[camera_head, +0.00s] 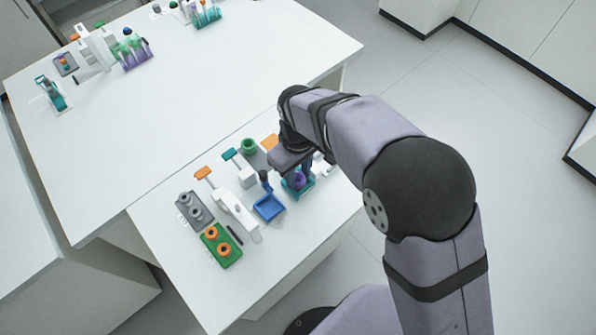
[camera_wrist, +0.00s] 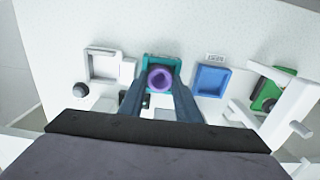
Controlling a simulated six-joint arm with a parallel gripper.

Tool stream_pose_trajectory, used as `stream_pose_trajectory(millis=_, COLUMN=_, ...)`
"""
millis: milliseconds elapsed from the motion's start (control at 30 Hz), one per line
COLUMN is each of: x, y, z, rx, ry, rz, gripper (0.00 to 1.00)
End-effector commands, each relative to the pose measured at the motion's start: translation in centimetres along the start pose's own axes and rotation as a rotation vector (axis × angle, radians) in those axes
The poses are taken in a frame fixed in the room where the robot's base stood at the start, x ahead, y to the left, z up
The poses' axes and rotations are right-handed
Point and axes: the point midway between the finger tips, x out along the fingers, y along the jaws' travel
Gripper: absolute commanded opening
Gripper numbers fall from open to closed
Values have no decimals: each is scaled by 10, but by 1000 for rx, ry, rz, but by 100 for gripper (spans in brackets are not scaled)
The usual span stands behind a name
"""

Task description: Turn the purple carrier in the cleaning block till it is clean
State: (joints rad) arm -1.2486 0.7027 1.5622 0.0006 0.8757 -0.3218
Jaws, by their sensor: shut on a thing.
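The purple carrier (camera_wrist: 160,79) is a round ring-shaped piece. It sits in the teal cleaning block (camera_wrist: 152,62) in the wrist view, with the block's wall around it. In the head view the carrier (camera_head: 299,179) shows as a small purple patch below my gripper, over the teal block (camera_head: 306,188). My gripper (camera_wrist: 160,88) points down with its two dark fingers on either side of the carrier, shut on it. The carrier's lower part is hidden inside the block and behind the fingers.
A blue tray (camera_wrist: 211,79) stands right of the block in the wrist view, a white square tray (camera_wrist: 104,65) left. A green holder with orange rings (camera_head: 221,246) and a grey holder (camera_head: 194,210) stand farther left in the head view. The back table (camera_head: 210,80) is largely bare.

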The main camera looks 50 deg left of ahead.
Motion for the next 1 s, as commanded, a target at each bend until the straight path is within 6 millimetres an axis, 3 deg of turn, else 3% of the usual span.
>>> stream_pose_trajectory(millis=267, x=-1, y=0, z=0, rx=-86, ry=-1, rz=0, gripper=16)
stream_pose_trajectory(millis=1000, x=-1, y=0, z=0, rx=-989, ry=-1, rz=-2, gripper=16)
